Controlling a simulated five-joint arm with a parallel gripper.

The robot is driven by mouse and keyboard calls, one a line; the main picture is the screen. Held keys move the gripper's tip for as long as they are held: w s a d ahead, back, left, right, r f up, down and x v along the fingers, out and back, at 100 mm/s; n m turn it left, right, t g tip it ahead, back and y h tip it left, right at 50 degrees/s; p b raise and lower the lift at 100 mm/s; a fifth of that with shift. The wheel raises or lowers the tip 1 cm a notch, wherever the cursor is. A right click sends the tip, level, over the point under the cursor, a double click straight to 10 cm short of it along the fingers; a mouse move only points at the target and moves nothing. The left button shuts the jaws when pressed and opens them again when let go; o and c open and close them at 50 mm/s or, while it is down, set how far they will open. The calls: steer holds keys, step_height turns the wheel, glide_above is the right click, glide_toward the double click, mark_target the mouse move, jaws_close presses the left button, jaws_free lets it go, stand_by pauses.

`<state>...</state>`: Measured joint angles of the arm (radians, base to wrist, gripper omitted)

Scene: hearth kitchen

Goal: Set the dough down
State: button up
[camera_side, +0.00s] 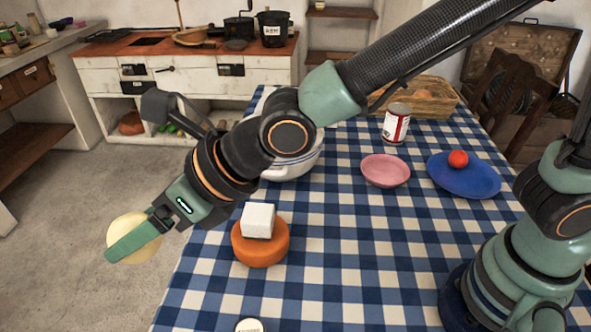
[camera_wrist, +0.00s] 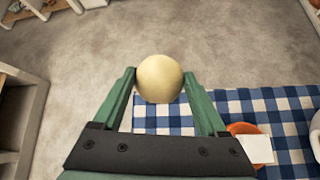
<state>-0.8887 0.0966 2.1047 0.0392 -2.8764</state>
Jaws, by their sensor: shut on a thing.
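The dough (camera_side: 143,247) is a pale yellow ball. My gripper (camera_side: 134,240) is shut on it and holds it beyond the left edge of the table, with the grey floor behind it in the side view. In the wrist view the dough (camera_wrist: 160,78) sits between the two green fingers of my gripper (camera_wrist: 160,90). One finger covers part of the dough in the side view. The blue and white checked tablecloth (camera_side: 330,235) lies to the right of the dough.
An orange round block (camera_side: 260,252) with a white block (camera_side: 258,220) on top stands near the table's left edge. A white pot (camera_side: 290,168), a pink plate (camera_side: 385,170), a can (camera_side: 396,124) and a blue plate (camera_side: 475,186) with a red ball (camera_side: 458,158) are farther back.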

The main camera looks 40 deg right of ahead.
mark_target(193, 324)
step_height(193, 324, down, 22)
stand_by(0.7)
steer(key=shift+f, duration=0.1)
steer(key=o, duration=0.9)
